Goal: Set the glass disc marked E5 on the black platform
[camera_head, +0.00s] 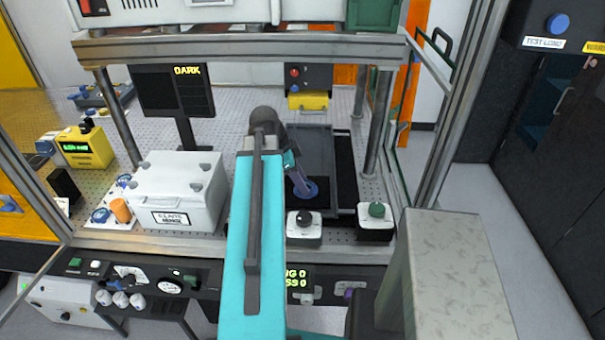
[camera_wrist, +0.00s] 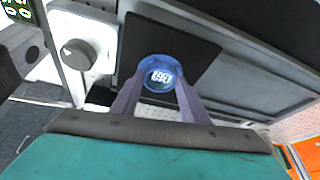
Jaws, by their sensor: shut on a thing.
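My gripper (camera_wrist: 160,90) is shut on a round glass disc with a blue rim (camera_wrist: 161,62). The disc has a pale label in its middle, too small to read surely. In the wrist view, the flat black square platform (camera_wrist: 196,47) lies behind the disc. I cannot tell whether the disc touches it or hangs just above. In the head view, my gripper (camera_head: 300,181) reaches down from my teal arm, and the disc (camera_head: 311,190) shows at its tips over the dark area. My arm hides part of the bench left of it.
A grey plate (camera_head: 310,150) lies behind the disc. Two white boxes with a black knob (camera_head: 304,232) and a green knob (camera_head: 375,222) stand in front. A white lidded box (camera_head: 175,190) is at left. Metal posts (camera_head: 375,125) and an overhead shelf frame the space.

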